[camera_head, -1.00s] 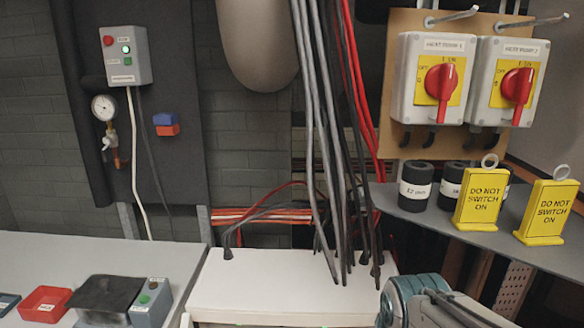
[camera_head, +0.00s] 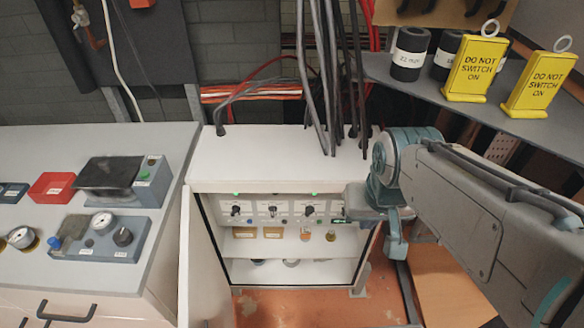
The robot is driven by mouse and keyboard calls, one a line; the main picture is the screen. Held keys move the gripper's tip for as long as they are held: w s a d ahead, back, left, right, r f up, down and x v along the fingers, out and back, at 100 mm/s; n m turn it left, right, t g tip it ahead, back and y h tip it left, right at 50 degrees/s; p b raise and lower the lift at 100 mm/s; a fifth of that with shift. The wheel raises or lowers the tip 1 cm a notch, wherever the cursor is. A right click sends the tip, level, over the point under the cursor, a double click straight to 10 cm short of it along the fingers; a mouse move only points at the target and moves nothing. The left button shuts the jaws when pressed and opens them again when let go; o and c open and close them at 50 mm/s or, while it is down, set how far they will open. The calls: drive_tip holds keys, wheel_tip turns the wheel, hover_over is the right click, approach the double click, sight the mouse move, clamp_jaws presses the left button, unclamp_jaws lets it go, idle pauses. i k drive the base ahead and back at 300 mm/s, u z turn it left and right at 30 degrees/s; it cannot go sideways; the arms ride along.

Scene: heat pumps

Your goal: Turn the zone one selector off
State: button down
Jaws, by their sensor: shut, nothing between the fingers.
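A white cabinet (camera_head: 287,162) stands open in the middle of the head view. Inside is a pale control panel with three dark selector knobs: a left one (camera_head: 236,210), a middle one (camera_head: 272,210) and a right one (camera_head: 309,210). Their labels are too small to read, so I cannot tell by text which is zone one. Green lamps show above the left knob (camera_head: 236,193) and the right knob (camera_head: 314,193). My gripper (camera_head: 342,220) is at the panel's right end, small and partly hidden by my wrist, shut and empty, right of the knobs and apart from them.
The cabinet door (camera_head: 188,262) stands open on the left. A grey shelf (camera_head: 440,98) with yellow signs (camera_head: 474,68) is at upper right. A bench (camera_head: 150,225) with gauges and a red tray (camera_head: 52,186) is at left.

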sight(309, 210)
drive_tip(key=u, duration=0.65)
drive_tip(key=k, duration=1.1)
drive_tip(key=z, duration=1.15)
drive_tip(key=i, duration=0.5)
drive_tip(key=z, duration=0.05)
